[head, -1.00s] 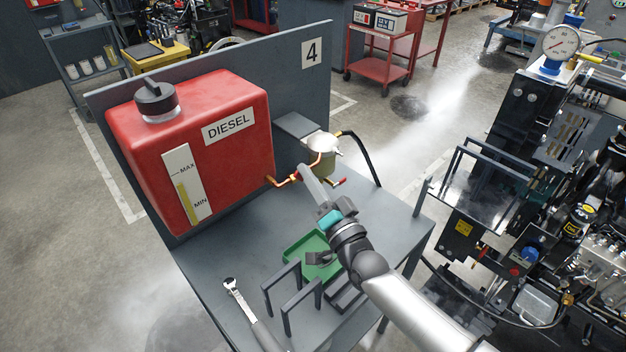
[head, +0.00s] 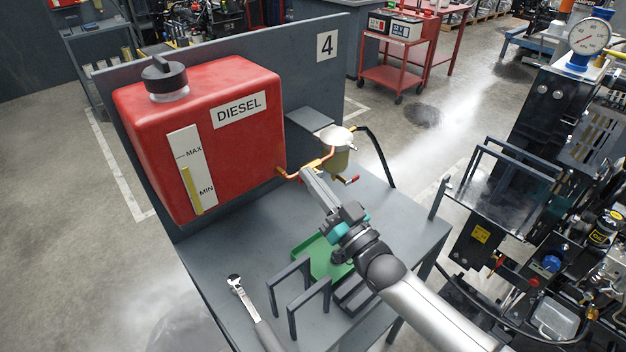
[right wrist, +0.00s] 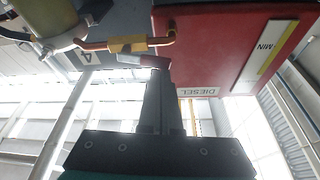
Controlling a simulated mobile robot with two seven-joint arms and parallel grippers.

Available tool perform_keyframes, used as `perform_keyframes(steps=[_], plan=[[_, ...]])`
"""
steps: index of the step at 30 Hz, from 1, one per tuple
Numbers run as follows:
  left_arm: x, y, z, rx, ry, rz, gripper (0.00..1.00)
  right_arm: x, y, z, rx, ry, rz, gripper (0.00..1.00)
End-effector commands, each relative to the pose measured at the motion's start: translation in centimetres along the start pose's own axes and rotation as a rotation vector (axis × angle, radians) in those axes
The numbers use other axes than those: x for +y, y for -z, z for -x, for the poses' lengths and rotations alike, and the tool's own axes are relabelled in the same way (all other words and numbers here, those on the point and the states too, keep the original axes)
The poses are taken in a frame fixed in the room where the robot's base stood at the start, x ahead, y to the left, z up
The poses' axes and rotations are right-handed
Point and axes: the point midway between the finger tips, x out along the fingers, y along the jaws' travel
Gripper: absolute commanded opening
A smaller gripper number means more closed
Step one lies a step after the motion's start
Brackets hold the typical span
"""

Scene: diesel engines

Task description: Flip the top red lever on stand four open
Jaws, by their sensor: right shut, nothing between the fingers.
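The red diesel tank (head: 195,125) stands on stand four, with its sign "4" (head: 326,46) on the back panel. A copper pipe (head: 287,175) runs from the tank to a brass valve (head: 316,164), beside the pale filter bowl (head: 335,150). The valve also shows in the right wrist view (right wrist: 130,45). A lower red lever (head: 351,180) sticks out below the filter. My right gripper (head: 306,173) is shut and empty, its tips at the pipe by the valve. The top lever is mostly hidden in the head view; a reddish end (right wrist: 142,60) shows by the fingertips. My left gripper is not in view.
The grey bench (head: 225,262) carries a green tray (head: 318,262), dark upright frames (head: 290,280) and a ratchet wrench (head: 240,290). A black hose (head: 380,158) curves down behind the filter. An engine stand with a gauge (head: 589,37) is at the right.

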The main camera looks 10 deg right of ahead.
Motion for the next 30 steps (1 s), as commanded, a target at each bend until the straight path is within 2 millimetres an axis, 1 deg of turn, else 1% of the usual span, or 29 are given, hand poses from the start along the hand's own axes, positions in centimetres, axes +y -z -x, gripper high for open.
perform_keyframes(steps=[5,11,12,13,21,25,30], plan=[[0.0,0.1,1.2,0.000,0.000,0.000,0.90,0.0,1.5,-0.8,0.002,-0.001,0.001,0.00],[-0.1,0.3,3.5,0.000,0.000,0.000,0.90,0.0,4.1,-2.3,0.002,-0.002,0.005,0.00],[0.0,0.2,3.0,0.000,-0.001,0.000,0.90,0.1,3.4,-1.0,-0.003,-0.003,0.004,0.00],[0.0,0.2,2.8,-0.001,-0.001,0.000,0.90,0.1,3.2,-0.3,-0.004,-0.003,0.003,0.00],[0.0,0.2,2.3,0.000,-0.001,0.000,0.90,-0.1,3.1,4.7,-0.004,-0.003,0.003,0.00],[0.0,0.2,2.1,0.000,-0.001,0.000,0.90,-0.1,3.2,6.5,-0.003,-0.003,0.003,0.00],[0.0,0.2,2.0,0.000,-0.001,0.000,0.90,-0.2,3.3,7.7,0.000,-0.002,0.003,0.00]])
